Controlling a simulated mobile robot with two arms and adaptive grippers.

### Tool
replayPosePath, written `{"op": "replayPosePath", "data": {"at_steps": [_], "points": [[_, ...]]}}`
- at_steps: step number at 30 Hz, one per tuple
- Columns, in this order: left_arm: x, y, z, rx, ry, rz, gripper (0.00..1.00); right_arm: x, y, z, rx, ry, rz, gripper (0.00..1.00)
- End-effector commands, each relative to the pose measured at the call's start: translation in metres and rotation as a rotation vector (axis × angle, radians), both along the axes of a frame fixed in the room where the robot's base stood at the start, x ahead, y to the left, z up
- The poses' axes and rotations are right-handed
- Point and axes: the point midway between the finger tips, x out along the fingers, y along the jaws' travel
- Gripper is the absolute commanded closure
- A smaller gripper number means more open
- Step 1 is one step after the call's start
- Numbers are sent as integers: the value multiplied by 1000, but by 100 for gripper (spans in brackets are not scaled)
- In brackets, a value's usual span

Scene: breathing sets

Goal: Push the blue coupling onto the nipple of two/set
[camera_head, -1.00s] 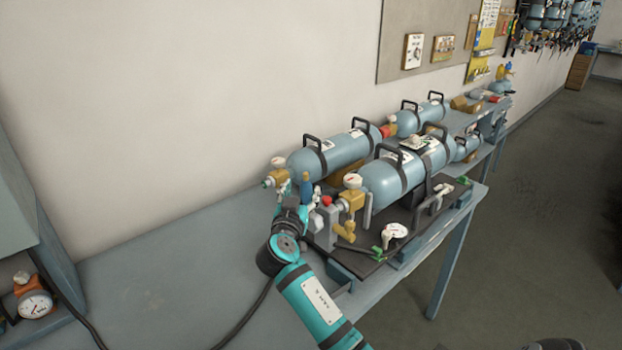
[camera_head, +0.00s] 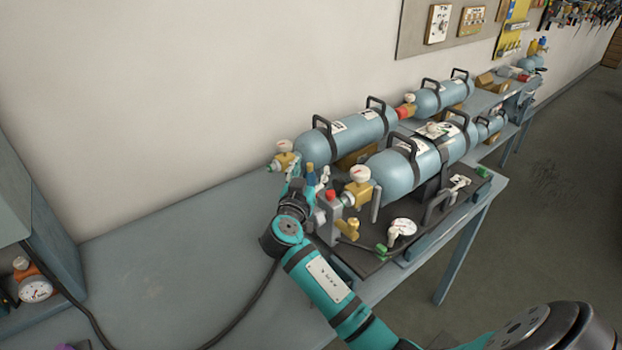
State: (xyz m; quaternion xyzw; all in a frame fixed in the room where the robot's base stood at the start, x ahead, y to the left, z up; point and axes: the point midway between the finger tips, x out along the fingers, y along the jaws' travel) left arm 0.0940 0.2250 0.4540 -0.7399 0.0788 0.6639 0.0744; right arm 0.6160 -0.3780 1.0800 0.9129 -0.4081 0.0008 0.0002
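My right gripper (camera_head: 309,184) is small in view, at the valve end of the blue-grey cylinders. A small upright blue piece, perhaps the blue coupling (camera_head: 309,178), shows at its fingers. I cannot tell whether they hold it. The rear cylinder (camera_head: 345,136) has a brass valve with a white gauge (camera_head: 283,146), just left of and behind the gripper. The front cylinder (camera_head: 412,165) has a brass valve with a gauge (camera_head: 360,174), right of the gripper. No label "two" is readable, and I cannot make out the nipple. My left gripper is out of view.
A dark board (camera_head: 377,262) carries a white round gauge (camera_head: 402,228) and green fittings. A black hose (camera_head: 245,312) crosses the bench. The bench's left part (camera_head: 170,260) is mostly clear.

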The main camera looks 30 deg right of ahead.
Motion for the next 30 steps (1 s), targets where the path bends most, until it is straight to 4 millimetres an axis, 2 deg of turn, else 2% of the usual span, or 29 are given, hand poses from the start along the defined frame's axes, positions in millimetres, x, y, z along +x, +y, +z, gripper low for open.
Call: {"op": "replayPosePath", "data": {"at_steps": [1,5,13,18,24,26,30], "points": [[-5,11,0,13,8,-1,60,0,0,0,0,0,0,49],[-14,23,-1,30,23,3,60,0,0,0,0,0,0,66],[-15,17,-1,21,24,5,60,0,0,0,1,1,0,100],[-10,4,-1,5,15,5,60,0,0,0,0,0,0,100],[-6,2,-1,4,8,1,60,0,0,3,0,-1,0,100],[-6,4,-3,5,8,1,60,0,0,7,1,-4,0,100],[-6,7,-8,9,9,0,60,0,0,31,3,-9,1,100]]}}
